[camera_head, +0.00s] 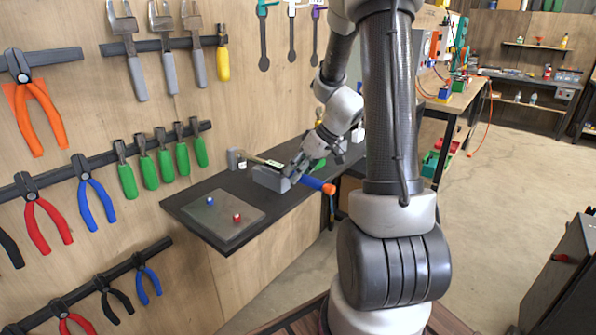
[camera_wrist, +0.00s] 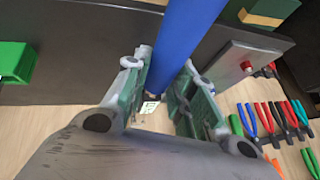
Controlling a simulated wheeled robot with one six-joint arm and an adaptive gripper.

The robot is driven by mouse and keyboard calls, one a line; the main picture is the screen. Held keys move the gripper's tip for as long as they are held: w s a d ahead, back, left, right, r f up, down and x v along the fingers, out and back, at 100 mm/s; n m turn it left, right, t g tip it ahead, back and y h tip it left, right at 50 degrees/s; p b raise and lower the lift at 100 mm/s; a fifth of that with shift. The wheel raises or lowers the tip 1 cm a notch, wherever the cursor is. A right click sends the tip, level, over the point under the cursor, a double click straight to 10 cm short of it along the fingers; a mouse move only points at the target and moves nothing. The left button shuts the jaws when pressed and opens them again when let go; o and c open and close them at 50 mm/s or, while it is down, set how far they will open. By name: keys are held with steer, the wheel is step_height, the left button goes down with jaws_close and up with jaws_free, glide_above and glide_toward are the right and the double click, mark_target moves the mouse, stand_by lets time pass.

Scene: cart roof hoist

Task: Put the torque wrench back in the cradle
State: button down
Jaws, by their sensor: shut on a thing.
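The torque wrench has a blue handle (camera_head: 313,183) with an orange end and a thin shaft (camera_head: 262,162) reaching left. My gripper (camera_head: 300,172) is shut on the handle above the dark shelf. In the wrist view the blue handle (camera_wrist: 187,35) runs between the two fingers of my gripper (camera_wrist: 160,92). A grey block (camera_head: 268,179), which looks like part of the cradle, stands on the shelf below the wrench. A smaller grey block (camera_head: 232,158) stands near the shaft's far end. I cannot tell whether the wrench touches either block.
Pliers, screwdrivers and wrenches hang on the wooden wall at left. A green thing (camera_wrist: 15,62) shows at left in the wrist view. A workbench (camera_head: 455,100) stands behind at right.

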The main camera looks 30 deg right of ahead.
steer(key=shift+f, duration=0.3)
steer(key=c, duration=1.1)
jaws_free()
steer(key=v, duration=1.2)
